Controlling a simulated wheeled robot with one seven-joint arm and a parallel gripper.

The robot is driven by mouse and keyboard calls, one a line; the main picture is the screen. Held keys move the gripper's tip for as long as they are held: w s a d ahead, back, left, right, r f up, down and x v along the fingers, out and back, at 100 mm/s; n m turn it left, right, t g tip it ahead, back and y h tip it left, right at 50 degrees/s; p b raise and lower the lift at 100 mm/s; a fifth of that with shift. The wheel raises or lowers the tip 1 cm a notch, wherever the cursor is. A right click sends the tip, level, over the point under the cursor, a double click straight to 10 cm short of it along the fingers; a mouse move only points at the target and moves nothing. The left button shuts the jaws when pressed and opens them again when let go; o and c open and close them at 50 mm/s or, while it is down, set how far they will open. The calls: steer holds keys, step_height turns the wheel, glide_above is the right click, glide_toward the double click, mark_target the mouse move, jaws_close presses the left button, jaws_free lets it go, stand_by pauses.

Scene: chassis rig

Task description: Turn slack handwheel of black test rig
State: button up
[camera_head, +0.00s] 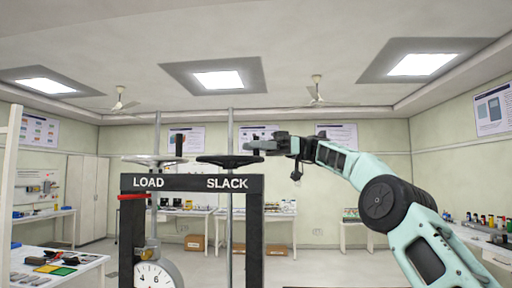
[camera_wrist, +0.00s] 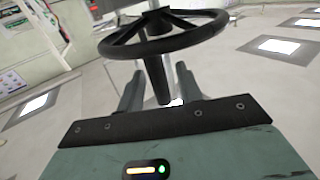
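The black test rig (camera_head: 192,183) stands in front of me, its top beam marked LOAD and SLACK. The black slack handwheel (camera_head: 228,161) sits flat above the SLACK mark on a threaded rod. My gripper (camera_head: 257,146) is at the wheel's right edge, reaching in from the right. In the wrist view, the handwheel (camera_wrist: 195,38) shows with its dark handle (camera_wrist: 156,78) standing between my two fingers (camera_wrist: 160,88). The fingers look spread, with a gap beside the handle. In the head view the handle is hidden by my gripper.
The silver load handwheel (camera_head: 150,160) with a dark upright handle (camera_head: 179,144) stands to the left. A round dial gauge (camera_head: 155,274) hangs below the beam. Worktables (camera_head: 60,262) line the room's sides and back. The air above the rig is clear apart from the two rods.

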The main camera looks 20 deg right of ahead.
steer(key=d+p, duration=0.6)
steer(key=d, duration=0.6)
steer(key=shift+w+p, duration=0.15)
steer(key=shift+p, duration=0.2)
